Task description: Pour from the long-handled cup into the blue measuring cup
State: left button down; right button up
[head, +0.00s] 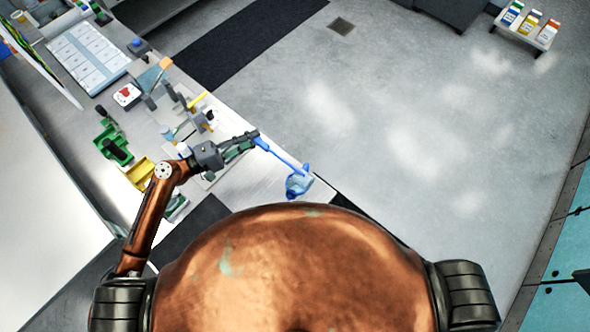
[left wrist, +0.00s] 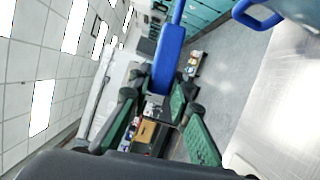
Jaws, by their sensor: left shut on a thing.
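My left gripper (head: 250,140) is shut on the blue handle (head: 281,154) of the long-handled cup, out over the near right corner of the table. The handle slants down to the right, and its far end meets the blue measuring cup (head: 297,186) in the head view. I cannot tell the long-handled cup's bowl apart from the measuring cup there. In the left wrist view the handle (left wrist: 168,60) rises from between the green-padded fingers (left wrist: 160,115) and leaves the top edge. Part of the measuring cup (left wrist: 255,12) shows at the top right. My right gripper is out of view.
The table (head: 262,186) carries green bins (head: 113,146), a yellow bin (head: 139,173) and several small tools left of my gripper. A white tray of cards (head: 87,55) lies farther back. A small stand (head: 526,30) with several bottles is far right; open floor lies between.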

pick_arm(q)
jog(key=b, duration=0.4)
jog(key=shift+f, duration=0.2)
jog(key=shift+r, duration=0.55)
jog(key=shift+m+y, duration=0.3)
jog(key=shift+m, duration=0.5)
jog(key=r+p, duration=0.4)
jog(key=shift+s+d+r, duration=0.35)
jog(key=shift+s, duration=0.05)
jog(key=r+p, duration=0.2)
jog(key=r+m+p, duration=0.1)
jog(key=r+p, duration=0.1)
jog(key=s+d+r+m+y+p, duration=0.1)
jog(key=r+p, duration=0.1)
jog(key=shift+r, duration=0.3)
jog(key=shift+g, duration=0.3)
